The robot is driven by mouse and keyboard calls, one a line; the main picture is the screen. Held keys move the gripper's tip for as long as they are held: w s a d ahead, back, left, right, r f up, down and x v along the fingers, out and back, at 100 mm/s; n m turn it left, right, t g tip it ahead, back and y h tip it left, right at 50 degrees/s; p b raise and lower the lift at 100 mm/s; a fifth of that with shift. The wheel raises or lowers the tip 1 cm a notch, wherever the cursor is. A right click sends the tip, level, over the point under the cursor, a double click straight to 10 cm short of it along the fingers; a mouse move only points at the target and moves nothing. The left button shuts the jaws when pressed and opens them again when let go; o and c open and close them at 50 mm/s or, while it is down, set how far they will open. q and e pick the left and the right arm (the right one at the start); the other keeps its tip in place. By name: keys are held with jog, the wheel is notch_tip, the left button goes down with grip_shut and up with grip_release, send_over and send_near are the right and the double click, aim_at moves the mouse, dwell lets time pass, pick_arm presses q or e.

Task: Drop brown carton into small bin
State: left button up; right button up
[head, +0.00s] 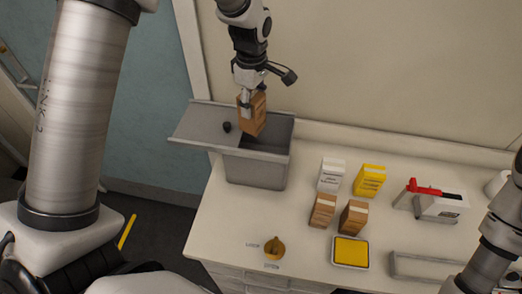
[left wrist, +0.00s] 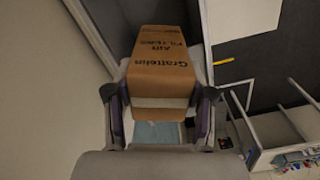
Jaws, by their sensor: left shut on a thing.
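My left gripper (head: 245,101) is shut on a brown carton (head: 254,117), held upright over the opening of the small grey bin (head: 254,171). The carton's lower end is at about the height of the bin's rim; I cannot tell whether it is inside. The bin's grey lid (head: 195,124), with a black knob, lies to the left and leaves the right part of the opening uncovered. In the left wrist view the carton (left wrist: 161,72), printed "Grattelin Air Filters", sits between both fingers of the left gripper (left wrist: 160,110). My right gripper is not in view.
Two more brown cartons (head: 322,211) (head: 354,217), a white carton (head: 331,175) and a yellow carton (head: 370,181) stand right of the bin. A yellow-topped tray (head: 350,252), a small brownish object (head: 274,249) and a white device with red (head: 432,205) are also on the table.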

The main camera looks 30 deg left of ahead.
pick_arm(q)
jog(key=shift+w+a+f, duration=0.2)
jog(key=shift+w+f, duration=0.5)
jog(key=shift+f, duration=0.2)
jog(key=shift+s+r, duration=0.1)
jog(key=shift+s, duration=0.1)
jog(key=o, duration=1.1)
jog(key=shift+s+d+r, duration=0.1)
jog(key=shift+s+r, duration=0.05)
jog(key=shift+s, duration=0.1)
jog(key=shift+o, duration=1.2)
jog(key=shift+s+r, duration=0.1)
jog(key=shift+s, duration=0.05)
jog(key=shift+w+f, duration=0.2)
jog(key=shift+w, duration=0.1)
jog(key=shift+w+r, duration=0.1)
jog(key=shift+r, duration=0.1)
jog(key=r, duration=1.1)
jog(key=shift+s+r, duration=0.2)
jog(key=shift+r, duration=0.15)
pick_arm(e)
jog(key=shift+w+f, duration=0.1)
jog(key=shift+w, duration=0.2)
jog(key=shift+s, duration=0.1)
